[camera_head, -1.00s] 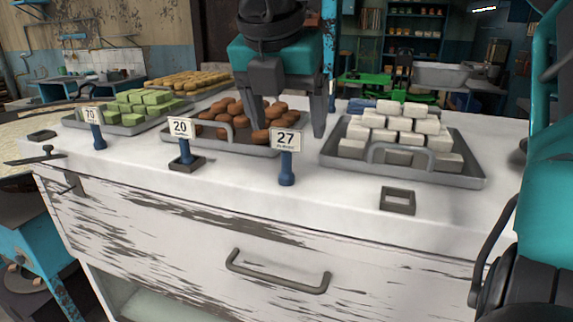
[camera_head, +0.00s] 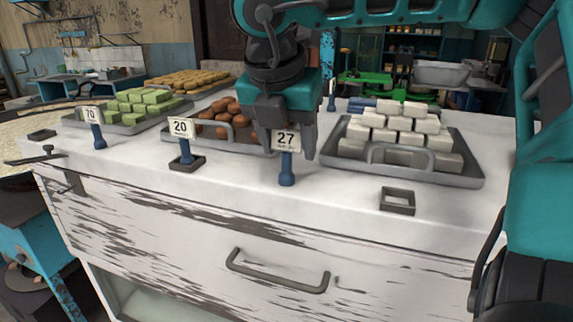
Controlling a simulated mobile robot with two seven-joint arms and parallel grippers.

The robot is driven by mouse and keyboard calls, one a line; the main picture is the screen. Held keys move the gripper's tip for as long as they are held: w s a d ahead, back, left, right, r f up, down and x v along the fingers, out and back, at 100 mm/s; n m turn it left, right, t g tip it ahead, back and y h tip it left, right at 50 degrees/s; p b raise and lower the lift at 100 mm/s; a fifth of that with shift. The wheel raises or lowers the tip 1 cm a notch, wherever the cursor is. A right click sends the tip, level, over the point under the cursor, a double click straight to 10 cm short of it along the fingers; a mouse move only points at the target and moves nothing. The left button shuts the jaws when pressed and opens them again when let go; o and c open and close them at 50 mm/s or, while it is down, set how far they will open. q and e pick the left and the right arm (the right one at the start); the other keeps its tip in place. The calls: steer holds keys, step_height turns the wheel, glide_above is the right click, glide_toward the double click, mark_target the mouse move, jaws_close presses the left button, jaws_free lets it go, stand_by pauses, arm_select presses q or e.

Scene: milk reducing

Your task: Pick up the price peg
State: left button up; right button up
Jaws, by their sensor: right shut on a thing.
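The price peg marked 27 (camera_head: 287,175) has a white card on a blue post and stands upright at the middle of the white counter. My right gripper (camera_head: 287,150) comes down from above and is shut on this peg, with one finger on each side of its card. The foot of the peg shows below the fingers, at the counter surface; I cannot tell whether it is lifted. A price peg marked 20 (camera_head: 183,140) stands in a dark square holder, and a peg marked 70 (camera_head: 95,128) stands further left. My left gripper is out of view.
An empty dark square holder (camera_head: 397,209) lies right of the peg, near the counter's front. A tray of white blocks (camera_head: 470,181) stands behind it. A tray of brown pieces (camera_head: 222,144) is partly hidden by my gripper. A tray of green blocks (camera_head: 125,129) is at left.

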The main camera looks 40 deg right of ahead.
steer(key=c, duration=0.3)
